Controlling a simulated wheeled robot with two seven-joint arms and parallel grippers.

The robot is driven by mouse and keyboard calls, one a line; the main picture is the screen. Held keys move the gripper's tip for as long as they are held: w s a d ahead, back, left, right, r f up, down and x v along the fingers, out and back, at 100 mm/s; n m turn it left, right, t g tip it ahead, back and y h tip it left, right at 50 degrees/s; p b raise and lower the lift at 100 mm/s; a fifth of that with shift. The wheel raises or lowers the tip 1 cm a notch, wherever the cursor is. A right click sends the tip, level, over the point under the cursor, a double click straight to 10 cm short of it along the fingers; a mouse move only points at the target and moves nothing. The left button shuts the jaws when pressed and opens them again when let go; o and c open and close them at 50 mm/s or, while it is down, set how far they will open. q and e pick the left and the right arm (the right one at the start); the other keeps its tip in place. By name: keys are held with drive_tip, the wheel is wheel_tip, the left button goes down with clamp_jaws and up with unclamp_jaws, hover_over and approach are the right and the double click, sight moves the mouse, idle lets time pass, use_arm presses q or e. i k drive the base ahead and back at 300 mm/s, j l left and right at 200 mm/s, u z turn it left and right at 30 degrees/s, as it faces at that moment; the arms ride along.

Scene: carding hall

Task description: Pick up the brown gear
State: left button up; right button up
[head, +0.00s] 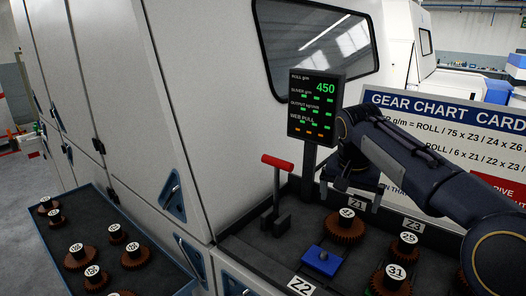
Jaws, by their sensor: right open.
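Several brown gears with dark hubs and numbered white tops are in the head view. One brown gear (343,232) sits at the Z1 label on the machine bench. My right gripper (350,197) is open, pointing down just above this gear, with nothing seen between its fingers. Two more gears, marked 29 (405,252) and 31 (392,282), stand to the right near the Z3 label. Other brown gears, such as one (136,258), lie on a blue-edged tray (180,262) at lower left. My left gripper is not in view.
A red-handled lever (277,163) and a display reading 450 (316,106) stand behind on the left. A gear chart board (450,135) is behind my right arm.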

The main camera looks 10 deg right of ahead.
sight(96, 281)
drive_tip(key=k, duration=1)
